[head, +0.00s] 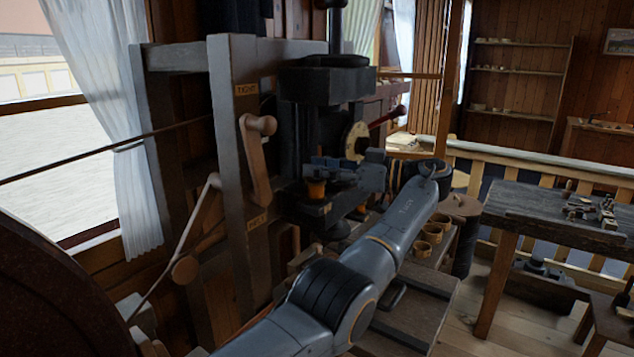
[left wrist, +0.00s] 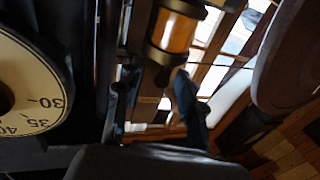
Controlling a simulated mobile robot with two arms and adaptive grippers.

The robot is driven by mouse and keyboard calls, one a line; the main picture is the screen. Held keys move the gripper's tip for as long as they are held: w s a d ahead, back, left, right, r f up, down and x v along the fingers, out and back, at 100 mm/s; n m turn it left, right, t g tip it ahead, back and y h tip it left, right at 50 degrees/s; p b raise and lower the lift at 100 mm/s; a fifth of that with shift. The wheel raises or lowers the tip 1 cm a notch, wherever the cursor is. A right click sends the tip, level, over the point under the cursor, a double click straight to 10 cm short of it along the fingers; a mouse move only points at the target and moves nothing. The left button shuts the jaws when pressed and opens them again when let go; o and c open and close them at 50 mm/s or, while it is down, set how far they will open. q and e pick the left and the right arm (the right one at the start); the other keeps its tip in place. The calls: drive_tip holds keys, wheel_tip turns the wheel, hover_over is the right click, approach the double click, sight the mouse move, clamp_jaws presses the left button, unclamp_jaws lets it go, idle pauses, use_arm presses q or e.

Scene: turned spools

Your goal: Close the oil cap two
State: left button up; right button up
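An amber oil cup (head: 316,189) with dark fittings sits on the dark machine, just below my left gripper's fingers in the head view. It also shows in the left wrist view (left wrist: 174,31), with a dark band around its upper part. I cannot make out which part is the oil cap or whether it is closed. My left gripper (head: 324,166) reaches in from the right side of the machine. In the left wrist view its two dark fingers (left wrist: 155,85) are apart with nothing seen between them, and the amber cup lies beyond their tips. My right gripper is not in view.
A wooden lever (head: 256,165) stands on the upright post beside a label reading TIGHT. A numbered dial (left wrist: 25,85) is close at the left in the wrist view. A large dark wheel (head: 50,290) fills the lower left. A workbench (head: 545,215) stands right.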

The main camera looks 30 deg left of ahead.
use_arm(q)
drive_tip(key=shift+s+f+m+t+b, duration=0.1)
drive_tip(key=shift+s+m+t+b, duration=0.15)
drive_tip(key=shift+m+t, duration=0.4)
